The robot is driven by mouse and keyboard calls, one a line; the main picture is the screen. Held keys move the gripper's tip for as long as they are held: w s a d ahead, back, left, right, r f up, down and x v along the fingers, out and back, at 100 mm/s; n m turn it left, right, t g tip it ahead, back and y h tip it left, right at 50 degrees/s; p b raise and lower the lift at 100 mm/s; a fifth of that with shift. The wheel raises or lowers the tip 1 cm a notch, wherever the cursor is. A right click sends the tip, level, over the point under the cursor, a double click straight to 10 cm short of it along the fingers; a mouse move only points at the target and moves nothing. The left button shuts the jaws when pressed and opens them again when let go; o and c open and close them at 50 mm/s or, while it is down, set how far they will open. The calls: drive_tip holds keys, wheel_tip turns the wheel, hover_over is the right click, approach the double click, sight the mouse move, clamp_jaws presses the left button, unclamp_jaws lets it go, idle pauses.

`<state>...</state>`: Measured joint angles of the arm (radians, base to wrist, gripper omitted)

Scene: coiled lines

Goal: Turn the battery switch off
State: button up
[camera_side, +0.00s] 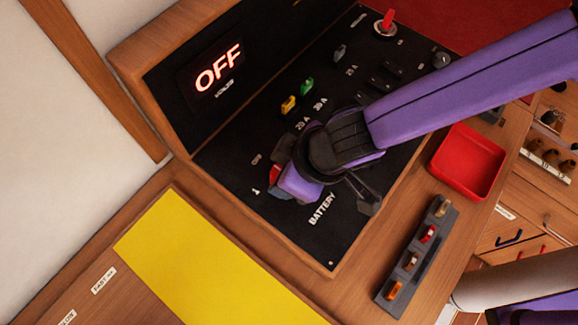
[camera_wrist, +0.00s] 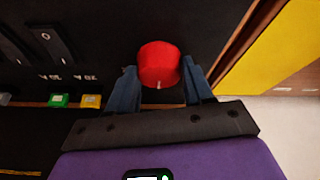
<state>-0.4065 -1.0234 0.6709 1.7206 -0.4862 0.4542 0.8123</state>
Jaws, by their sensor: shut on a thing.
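The battery switch is a round red knob (camera_wrist: 158,62) on the black panel (camera_side: 240,140). In the wrist view it sits between the two blue fingers of my gripper (camera_wrist: 160,80), which are shut on its sides. A small pale mark shows on the knob's lower edge. In the side view my gripper (camera_side: 279,184) is down at the panel beside the white BATTERY label, and only a bit of the red knob (camera_side: 275,174) shows past it. The lit display (camera_side: 218,70) on the upright panel reads OFF.
Yellow (camera_side: 289,104) and green (camera_side: 307,84) fuses and black rocker switches (camera_wrist: 50,42) are on the panel. A red-tipped lever (camera_side: 386,19) stands at its far end. A red tray (camera_side: 468,161) and a fuse rack (camera_side: 417,256) lie to the right. A yellow mat (camera_side: 205,265) lies in front.

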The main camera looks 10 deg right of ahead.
idle(0.3)
drive_tip(key=o, duration=1)
drive_tip(key=shift+r, duration=0.1)
drive_tip(key=v, duration=1.7)
drive_tip(key=shift+s+a+r, duration=0.1)
drive_tip(key=shift+r, duration=0.05)
